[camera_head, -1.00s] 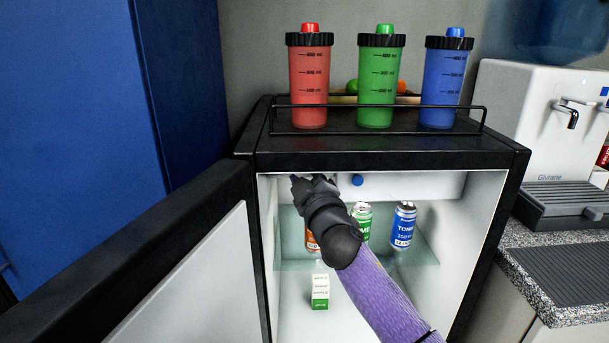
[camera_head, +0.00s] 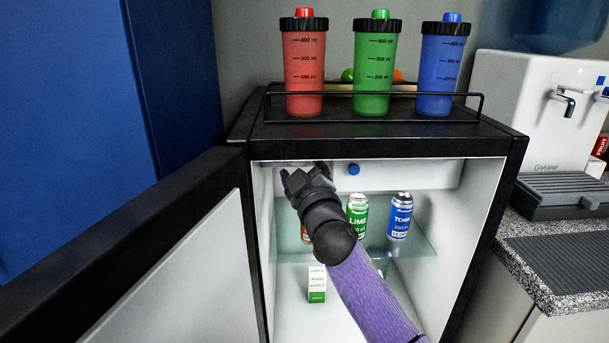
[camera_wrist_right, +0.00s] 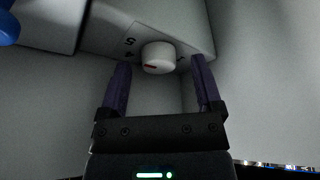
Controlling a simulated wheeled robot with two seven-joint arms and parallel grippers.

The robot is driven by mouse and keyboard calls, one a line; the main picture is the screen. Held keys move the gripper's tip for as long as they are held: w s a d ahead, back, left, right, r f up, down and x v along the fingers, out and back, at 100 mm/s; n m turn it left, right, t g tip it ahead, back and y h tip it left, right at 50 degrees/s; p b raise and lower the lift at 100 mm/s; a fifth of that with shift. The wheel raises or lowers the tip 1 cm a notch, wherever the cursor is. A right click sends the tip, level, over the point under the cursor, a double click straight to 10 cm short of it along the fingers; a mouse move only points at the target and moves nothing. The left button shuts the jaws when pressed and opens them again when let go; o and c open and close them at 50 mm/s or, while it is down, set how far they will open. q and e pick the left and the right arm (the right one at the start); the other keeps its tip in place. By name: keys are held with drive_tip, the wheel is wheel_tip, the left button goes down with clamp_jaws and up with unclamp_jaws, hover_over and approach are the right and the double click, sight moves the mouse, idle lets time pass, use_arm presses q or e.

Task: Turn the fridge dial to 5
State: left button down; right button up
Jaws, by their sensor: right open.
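The fridge (camera_head: 390,152) stands open. Its dial (camera_wrist_right: 158,57) is a white round knob with a red mark, seen in the right wrist view on a pale housing at the top inside. The red mark sits at the knob's lower left. A 5 and a 4 are legible left of the dial; another mark at its right is unclear. My right gripper (camera_wrist_right: 161,65) is open, its purple fingers on either side of the dial and apparently just short of it; contact cannot be told. In the head view this gripper (camera_head: 302,174) is at the fridge's upper left, hiding the dial.
The fridge door (camera_head: 170,265) is swung open at left. A blue knob (camera_head: 353,170) is on the housing. Lime (camera_head: 357,215) and tonic (camera_head: 400,216) cans stand on the glass shelf; a small carton (camera_head: 317,284) is below. Three shaker bottles (camera_head: 372,75) stand on top.

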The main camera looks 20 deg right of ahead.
drive_tip(key=p+v, duration=0.2)
drive_tip(key=v, duration=0.7)
drive_tip(key=shift+s, duration=0.2)
